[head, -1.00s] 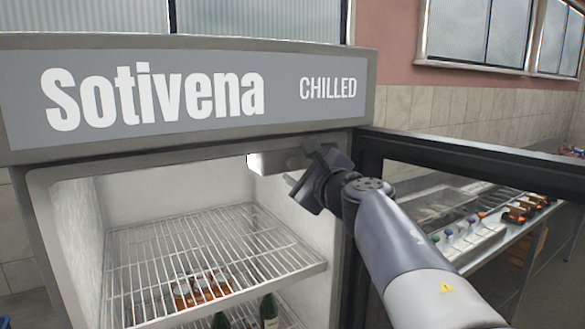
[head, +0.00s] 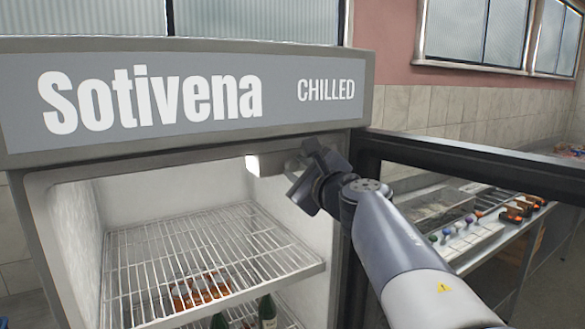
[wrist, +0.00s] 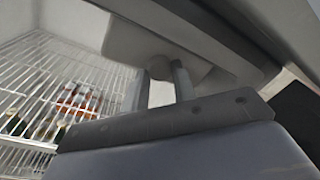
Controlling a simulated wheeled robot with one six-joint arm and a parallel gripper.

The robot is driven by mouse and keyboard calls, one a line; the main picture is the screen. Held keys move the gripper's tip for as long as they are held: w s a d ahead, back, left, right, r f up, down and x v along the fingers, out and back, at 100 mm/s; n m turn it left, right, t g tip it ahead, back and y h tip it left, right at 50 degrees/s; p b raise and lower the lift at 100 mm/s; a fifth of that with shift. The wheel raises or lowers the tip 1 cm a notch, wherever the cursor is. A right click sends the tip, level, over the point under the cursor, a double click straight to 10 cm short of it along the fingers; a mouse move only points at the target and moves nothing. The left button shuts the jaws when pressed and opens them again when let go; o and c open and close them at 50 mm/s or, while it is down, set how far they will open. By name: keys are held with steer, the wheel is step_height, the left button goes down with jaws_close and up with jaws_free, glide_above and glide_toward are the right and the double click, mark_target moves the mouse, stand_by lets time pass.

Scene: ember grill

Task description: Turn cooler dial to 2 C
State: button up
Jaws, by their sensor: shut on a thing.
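The cooler (head: 365,100) stands with its glass door open to the right. Inside at its upper right is a pale control box (head: 268,164); the same box shows in the wrist view (wrist: 140,45). On the box's underside is a round grey dial (wrist: 163,68). My gripper (wrist: 162,85) reaches up to it, with one finger on each side, shut on the dial. In the head view my wrist hides the dial and the fingers. The dial's marks and setting cannot be read in either view.
A wire shelf (head: 205,262) lies below the box, with bottles (head: 267,310) under it. The open door's dark frame (head: 470,165) is right of my arm. Beyond it is a counter (head: 470,236) with several coloured-topped items.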

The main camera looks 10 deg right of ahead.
steer(key=m+p, duration=0.4)
steer(key=m, duration=0.1)
steer(key=shift+r+m+g, duration=0.2)
steer(key=shift+m+g, duration=0.1)
steer(key=m+p, duration=0.1)
steer(key=m, duration=0.1)
steer(key=m+p, duration=0.2)
steer(key=m, duration=0.1)
steer(key=shift+f+g+y+p, duration=0.1)
steer(key=shift+g+y+p, duration=0.2)
steer(key=o, duration=1)
steer(key=f+v, duration=0.1)
steer(key=v, duration=0.9)
steer(key=shift+s+d+r+b, duration=0.15)
steer(key=shift+s+r+b, duration=0.15)
steer(key=shift+s+r, duration=0.15)
steer(key=shift+w, duration=0.1)
